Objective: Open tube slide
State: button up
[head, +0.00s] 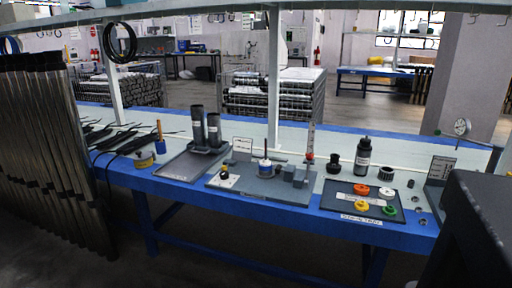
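Two dark grey tubes (197,126) stand upright at the back of a grey sloped tray (180,166) on the blue-edged workbench (250,208). A row of long dark metallic tubes (50,150) stands on end along the left edge. I cannot tell for certain which part is the tube slide, or whether it is open. My gripper is not in view. A large dark shape fills the lower right corner and hides that part of the bench.
A grey fixture plate (225,182) with small parts lies mid-bench. A black bottle (363,156) stands behind the mat. A dial gauge (461,127) is at right. Floor in front is clear.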

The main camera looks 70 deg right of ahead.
aim_at(206, 149)
jog(key=u, duration=5.4)
jog(key=k, duration=1.55)
jog(key=z, duration=5.9)
